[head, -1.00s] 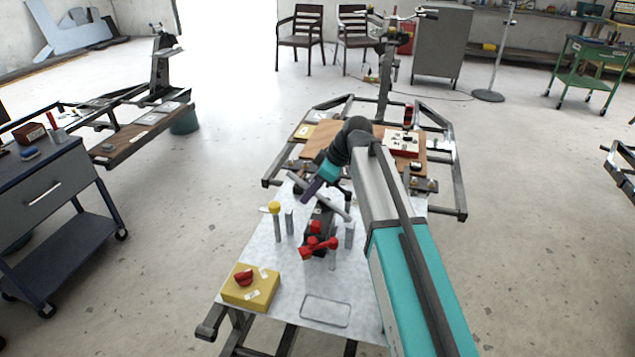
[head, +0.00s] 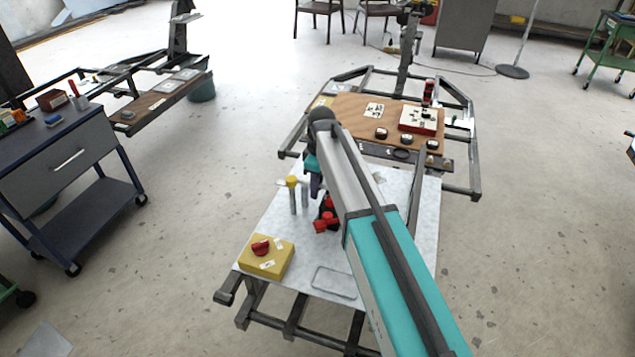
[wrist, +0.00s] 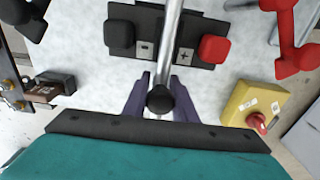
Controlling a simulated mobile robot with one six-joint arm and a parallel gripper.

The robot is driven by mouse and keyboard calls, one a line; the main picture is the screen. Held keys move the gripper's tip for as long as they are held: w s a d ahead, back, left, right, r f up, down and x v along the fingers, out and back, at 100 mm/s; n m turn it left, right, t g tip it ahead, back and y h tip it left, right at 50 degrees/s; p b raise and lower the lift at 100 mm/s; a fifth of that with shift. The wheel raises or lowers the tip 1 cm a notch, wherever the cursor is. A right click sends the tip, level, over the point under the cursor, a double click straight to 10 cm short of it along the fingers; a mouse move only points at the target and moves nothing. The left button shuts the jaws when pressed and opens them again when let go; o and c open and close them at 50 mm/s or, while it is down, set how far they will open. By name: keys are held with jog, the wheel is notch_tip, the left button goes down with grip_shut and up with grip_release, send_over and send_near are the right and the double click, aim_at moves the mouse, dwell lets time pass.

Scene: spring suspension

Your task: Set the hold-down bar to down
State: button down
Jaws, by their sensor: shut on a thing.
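The hold-down bar (wrist: 170,40) is a bright metal rod with a black knob (wrist: 160,98) at its near end. In the wrist view it runs up the picture, over a dark plate with a black pad (wrist: 120,35) and a red pad (wrist: 213,48). My gripper (wrist: 160,92) has its purple fingers on both sides of the bar at the knob and is shut on it. In the head view my gripper (head: 316,187) is low over the metal plate (head: 300,220), partly behind my arm, which hides the bar there. I cannot tell the bar's exact tilt.
A yellow-topped post (head: 291,182) stands close to my gripper on the left. Red clamp parts (head: 326,222) are just in front. A yellow box (head: 266,257) with a red knob sits at the plate's near left. The wooden board (head: 350,112) behind holds several small items.

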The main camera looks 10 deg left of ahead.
jog(key=shift+s+d+f, duration=0.1)
jog(key=shift+d+f, duration=0.15)
jog(key=shift+d, duration=0.1)
jog(key=c, duration=1.5)
grip_release()
jog(key=shift+r, duration=0.1)
jog(key=shift+a, duration=0.1)
jog(key=shift+r, duration=0.1)
jog(key=shift+r, duration=0.45)
jog(key=r, duration=1.2)
jog(key=shift+d+r+b, duration=0.3)
jog(key=shift+r+b, duration=0.05)
jog(key=shift+b, duration=0.05)
